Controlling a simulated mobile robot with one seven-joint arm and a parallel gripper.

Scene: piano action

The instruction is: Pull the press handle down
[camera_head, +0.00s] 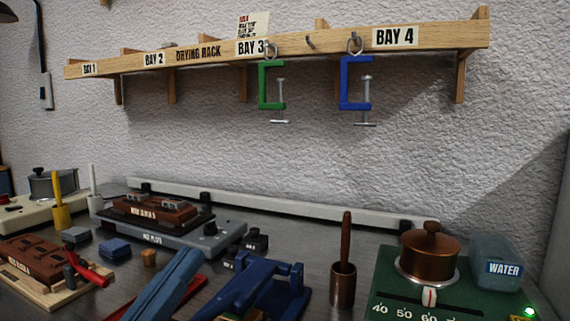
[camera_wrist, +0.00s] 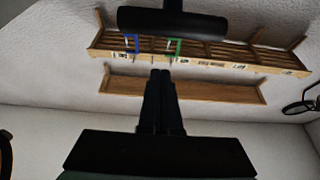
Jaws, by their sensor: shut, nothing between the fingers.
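In the wrist view, which looks upside down, a dark crossbar (camera_wrist: 172,22) on a short stem crosses the top of the picture. It looks like the press handle's grip, though it is too dark to be sure. My gripper (camera_wrist: 160,72) is shut and empty. Its black fingers point towards the bar, with a visible gap between tips and bar in the picture. In the head view my gripper is not visible. A blue lever-like tool (camera_head: 262,290) and a lighter blue bar (camera_head: 165,285) over a red base stand at the front; I cannot tell which is the press.
The drying rack (camera_head: 205,50) on the wall holds a green clamp (camera_head: 265,85) and a blue clamp (camera_head: 345,82). The bench holds a hot plate (camera_head: 190,232), a copper pot (camera_head: 430,255), a water container (camera_head: 497,262) and a brush cup (camera_head: 342,285). Little bench space is clear.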

